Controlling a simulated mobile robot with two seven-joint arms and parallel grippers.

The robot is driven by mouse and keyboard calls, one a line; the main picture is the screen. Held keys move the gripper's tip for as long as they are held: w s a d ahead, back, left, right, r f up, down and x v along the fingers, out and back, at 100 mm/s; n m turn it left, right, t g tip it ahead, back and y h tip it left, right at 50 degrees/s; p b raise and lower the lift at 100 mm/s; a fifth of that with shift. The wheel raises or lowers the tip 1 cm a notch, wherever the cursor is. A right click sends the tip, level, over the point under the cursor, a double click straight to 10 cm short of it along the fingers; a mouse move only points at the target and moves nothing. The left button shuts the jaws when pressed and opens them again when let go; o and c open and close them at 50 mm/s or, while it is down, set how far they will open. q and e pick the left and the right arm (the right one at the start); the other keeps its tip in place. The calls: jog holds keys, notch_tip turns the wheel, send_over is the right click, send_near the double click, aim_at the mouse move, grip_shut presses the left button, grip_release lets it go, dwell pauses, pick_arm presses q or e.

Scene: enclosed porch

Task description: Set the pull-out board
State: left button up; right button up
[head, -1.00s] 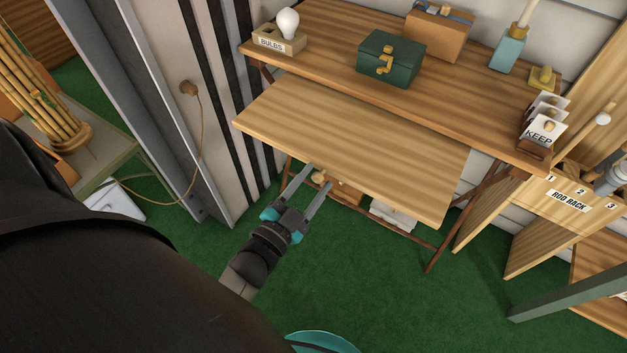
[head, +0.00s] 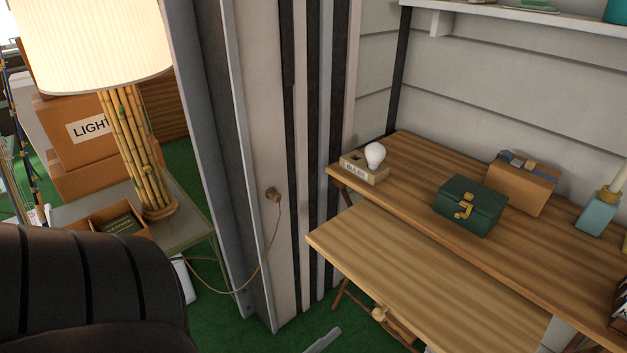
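The pull-out board (head: 420,275), a pale wooden panel, extends out from under the desk top (head: 400,198) at the lower right of the head view. Its right end runs out of the frame. A small pale knob (head: 379,314) shows below the board's front edge. A grey fingertip (head: 322,340), which appears to be my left gripper's, shows at the bottom edge, apart from the board and below its left corner. The rest of that gripper is out of frame, so its opening cannot be seen. My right gripper is not in view.
On the desk stand a bulb box (head: 364,172) with a white bulb, a green chest (head: 470,206), a brown box (head: 522,184) and a blue bottle (head: 597,215). A lit bamboo lamp (head: 135,150) stands on a side table at left. A cord hangs from the wall plug (head: 272,194).

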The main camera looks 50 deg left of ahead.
pick_arm(q)
jog(key=s, duration=0.5)
jog(key=shift+s, duration=0.3)
